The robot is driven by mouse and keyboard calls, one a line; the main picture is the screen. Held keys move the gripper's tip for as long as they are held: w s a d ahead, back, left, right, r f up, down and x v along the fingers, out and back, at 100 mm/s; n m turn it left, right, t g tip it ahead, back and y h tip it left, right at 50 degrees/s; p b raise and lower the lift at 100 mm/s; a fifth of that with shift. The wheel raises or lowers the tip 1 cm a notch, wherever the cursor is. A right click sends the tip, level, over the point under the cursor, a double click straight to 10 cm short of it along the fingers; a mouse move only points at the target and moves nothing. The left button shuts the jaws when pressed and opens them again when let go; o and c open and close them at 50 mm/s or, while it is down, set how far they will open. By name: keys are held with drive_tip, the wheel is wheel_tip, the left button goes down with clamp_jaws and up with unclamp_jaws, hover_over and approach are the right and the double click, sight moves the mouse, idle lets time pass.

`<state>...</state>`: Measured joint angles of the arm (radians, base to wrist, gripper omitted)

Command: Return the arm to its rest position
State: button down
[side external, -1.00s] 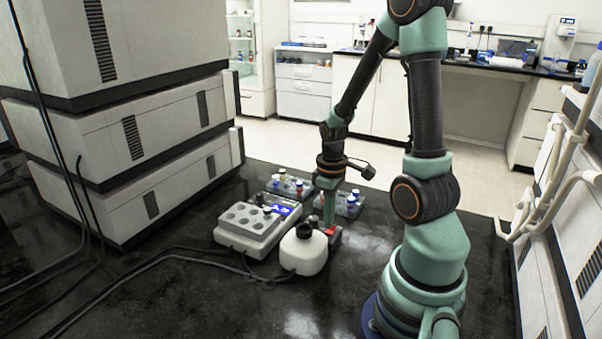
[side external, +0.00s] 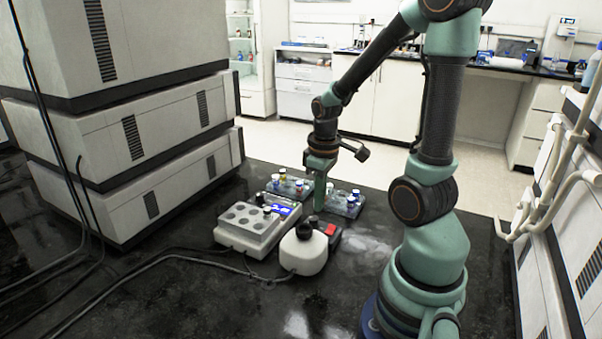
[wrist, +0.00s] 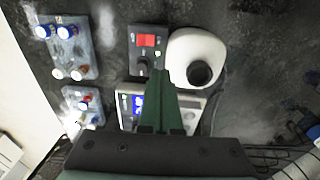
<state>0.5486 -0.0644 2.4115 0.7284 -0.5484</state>
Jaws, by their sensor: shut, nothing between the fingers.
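My gripper (side external: 319,207) points down with its green fingers shut and nothing between them. In the side external view it hangs above the bench beside a small black box with a red switch (side external: 331,229). In the wrist view the shut fingers (wrist: 161,80) overlap the lower end of that box (wrist: 147,40), whose red switch and black knob show. My arm is bent, its upper part reaching out over the bench from the base at the right.
Vial racks (side external: 340,206) (side external: 290,187) lie behind. Stacked white units (side external: 140,140) stand left; cables cross the front bench.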

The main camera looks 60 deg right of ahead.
drive_tip(key=w+a+r+t, duration=0.3)
drive_tip(key=a+r+t, duration=0.2)
drive_tip(key=a+r, duration=0.8)
drive_tip(key=shift+w+a+r, duration=0.2)
drive_tip(key=shift+a+r, duration=0.1)
drive_tip(key=shift+a, duration=0.9)
